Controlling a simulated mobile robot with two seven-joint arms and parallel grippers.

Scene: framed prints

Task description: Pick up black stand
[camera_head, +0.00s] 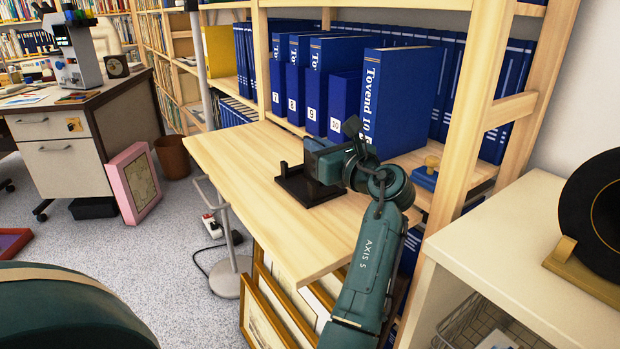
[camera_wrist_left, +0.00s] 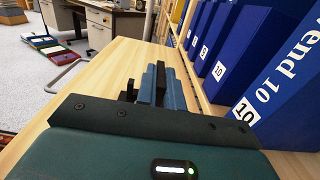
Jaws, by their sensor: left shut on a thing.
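The black stand (camera_head: 298,190) has a flat base and a short upright post, and it rests on, or just above, the light wooden desk board. My left gripper (camera_head: 318,158) is shut on the black stand, with its fingers over the stand's right part, which they partly hide. In the left wrist view, the fingers (camera_wrist_left: 165,85) reach out over the board, and a small dark part of the stand (camera_wrist_left: 128,91) shows beside them. My right gripper is not in view.
Large blue binders (camera_head: 398,100) stand on the shelf right behind the board (camera_head: 235,155). A blue stamp-like object with a yellow knob (camera_head: 428,172) sits on the shelf to the right. Framed prints (camera_head: 265,315) lean below. The board's left part is clear.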

